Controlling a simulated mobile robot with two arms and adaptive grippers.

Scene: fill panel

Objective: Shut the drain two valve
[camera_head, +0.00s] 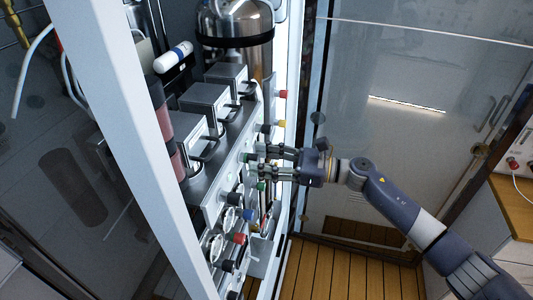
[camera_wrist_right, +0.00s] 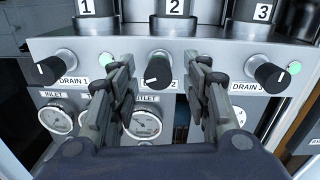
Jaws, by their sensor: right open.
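The drain two valve is a black knob (camera_wrist_right: 157,74) with a white pointer mark, in the middle of the panel below the plate marked 2. Its pointer lies near level, tilted a little. The label below it is mostly hidden by my fingers, with a 2 still showing. My right gripper (camera_wrist_right: 162,82) is open, one finger on each side of this knob, with a gap showing between knob and fingers. In the head view my right gripper (camera_head: 262,162) reaches in from the right to the panel front. My left gripper is not in view.
The drain 1 knob (camera_wrist_right: 46,70) and drain 3 knob (camera_wrist_right: 270,74) sit on either side. Pressure gauges (camera_wrist_right: 144,124) lie below. Red (camera_head: 239,238) and yellow (camera_head: 281,123) fittings stick out from the panel. A glass door (camera_head: 420,80) stands to the right.

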